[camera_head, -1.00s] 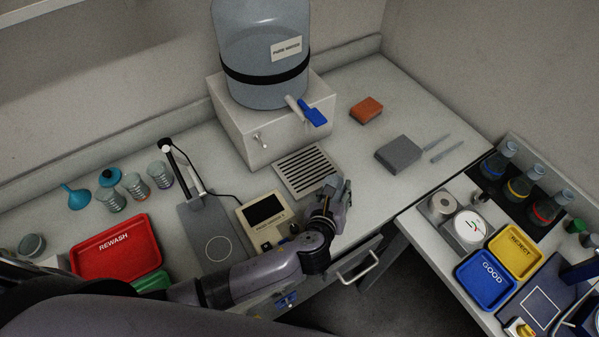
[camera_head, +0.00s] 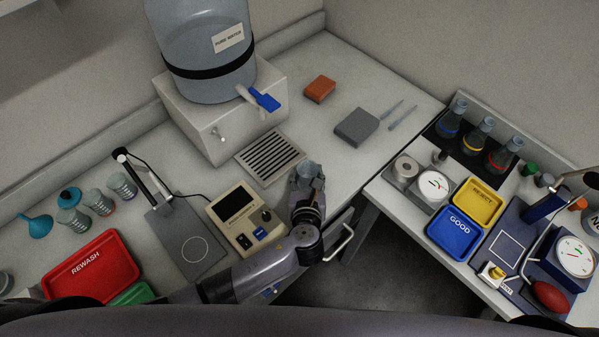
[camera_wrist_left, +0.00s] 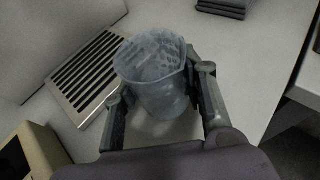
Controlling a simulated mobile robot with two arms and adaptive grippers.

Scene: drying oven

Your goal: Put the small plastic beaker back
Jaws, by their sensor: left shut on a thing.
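The small plastic beaker (camera_wrist_left: 155,85) is translucent grey and stands between the two fingers of my left gripper (camera_wrist_left: 162,100) in the left wrist view. The gripper is shut on it, one finger on each side, with the open rim up. In the head view my left gripper (camera_head: 308,178) is over the front part of the counter, right of the drain grate (camera_head: 270,155). The beaker (camera_head: 313,170) shows there only as a small pale shape at the fingertips. My right gripper is not in view.
A water tank (camera_head: 205,40) with a blue tap stands on a white box (camera_head: 205,125) behind the grate. A beige meter (camera_head: 245,215) is left of my gripper. A grey block (camera_head: 357,127) lies to the right. The counter between grate and block is clear.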

